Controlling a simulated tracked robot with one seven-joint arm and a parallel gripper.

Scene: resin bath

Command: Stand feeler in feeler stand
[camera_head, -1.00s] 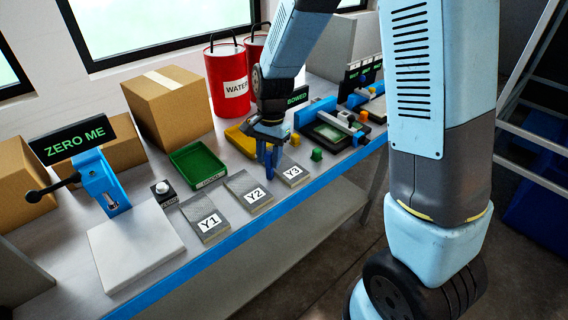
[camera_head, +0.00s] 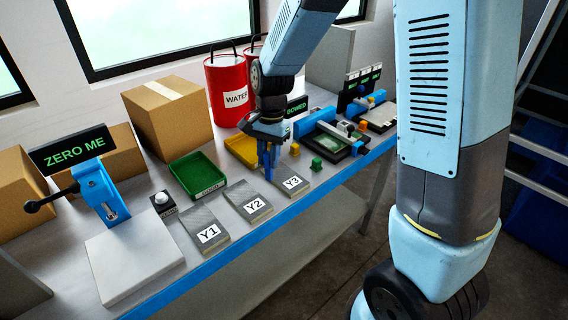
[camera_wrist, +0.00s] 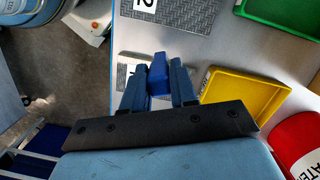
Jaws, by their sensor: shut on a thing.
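My gripper (camera_head: 267,160) is shut on a dark blue piece, which I take to be the feeler (camera_wrist: 158,76). In the wrist view the piece sits between the two blue-grey fingers (camera_wrist: 159,88). In the head view my gripper is over the bench, just left of the plate marked Y3 (camera_head: 293,182) and in front of the yellow tray (camera_head: 241,150). The fingers hide most of the piece, and I cannot tell its full length. I cannot pick out the feeler stand for certain in either view.
Plates Y1 (camera_head: 204,238) and Y2 (camera_head: 247,203) lie along the front edge. A green tray (camera_head: 197,174) is behind them. Small green (camera_head: 316,164) and yellow (camera_head: 294,149) blocks and a framed fixture (camera_head: 332,143) stand right of my gripper. A red water bucket (camera_head: 229,90) is behind.

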